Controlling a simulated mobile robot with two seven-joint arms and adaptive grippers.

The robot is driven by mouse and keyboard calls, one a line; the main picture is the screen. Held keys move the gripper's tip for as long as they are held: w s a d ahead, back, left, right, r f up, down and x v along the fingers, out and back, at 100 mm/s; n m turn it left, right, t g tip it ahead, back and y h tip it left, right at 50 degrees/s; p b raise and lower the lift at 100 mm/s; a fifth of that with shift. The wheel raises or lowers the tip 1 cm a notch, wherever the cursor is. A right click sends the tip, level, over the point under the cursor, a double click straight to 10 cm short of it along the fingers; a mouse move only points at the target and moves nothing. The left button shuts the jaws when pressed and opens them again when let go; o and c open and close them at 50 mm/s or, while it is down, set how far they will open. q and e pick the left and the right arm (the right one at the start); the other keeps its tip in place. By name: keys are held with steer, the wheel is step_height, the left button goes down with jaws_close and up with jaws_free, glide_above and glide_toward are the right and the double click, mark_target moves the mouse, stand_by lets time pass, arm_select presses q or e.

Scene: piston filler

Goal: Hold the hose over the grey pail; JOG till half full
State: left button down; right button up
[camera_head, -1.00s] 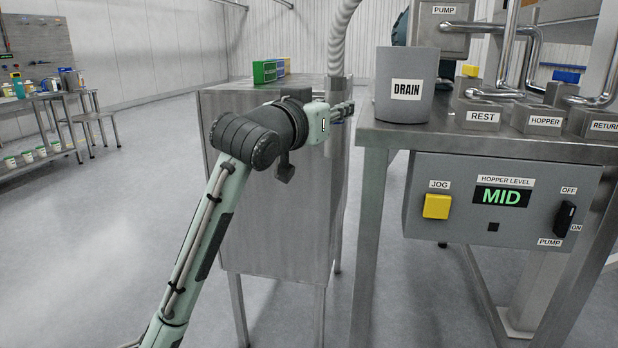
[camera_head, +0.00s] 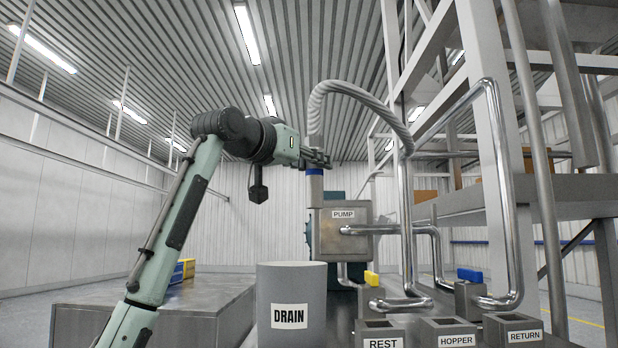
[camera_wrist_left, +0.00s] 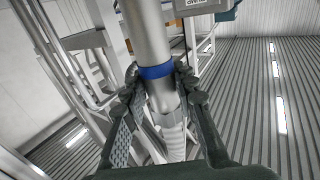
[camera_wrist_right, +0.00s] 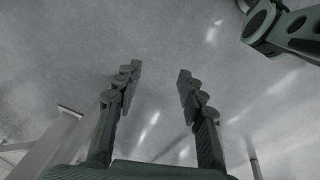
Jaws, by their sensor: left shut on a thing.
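The hose (camera_head: 352,91) arches over from the pipework, its ribbed end hanging down to a metal nozzle (camera_head: 314,190) with a blue band. My left gripper (camera_head: 320,160) is shut on the hose end near the band. The left wrist view shows the fingers (camera_wrist_left: 157,92) on both sides of the banded nozzle (camera_wrist_left: 150,35). The grey pail (camera_head: 262,290), labelled DRAIN, stands below. The nozzle hangs above the pail's right rim in the picture; its depth over the pail is unclear. The pail's inside is hidden. My right gripper (camera_wrist_right: 157,80) is open and empty. The JOG button is out of view.
The PUMP box (camera_head: 343,240) and steel pipes stand behind and right of the pail. Sockets labelled REST (camera_head: 383,330), HOPPER (camera_head: 455,325) and RETURN (camera_head: 512,325) stand at the front right. A metal cabinet (camera_head: 180,305) is on the left.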

arm_select(q)
steer(key=shift+w, duration=0.1)
steer(key=shift+a+f, duration=0.45)
steer(key=shift+f, duration=0.15)
steer(key=a+f+b, duration=0.1)
steer(key=a+f, duration=0.2)
steer(key=f, duration=0.3)
steer(key=shift+f+b, duration=0.2)
steer(key=shift+b, duration=0.15)
arm_select(e)
step_height(320, 180, up, 5)
steer(key=w+a, duration=0.1)
steer(key=w, duration=0.1)
steer(key=shift+w+a+r, duration=0.15)
steer(key=shift+a+r, duration=0.05)
steer(key=shift+a, duration=0.05)
arm_select(q)
steer(key=shift+a, duration=0.1)
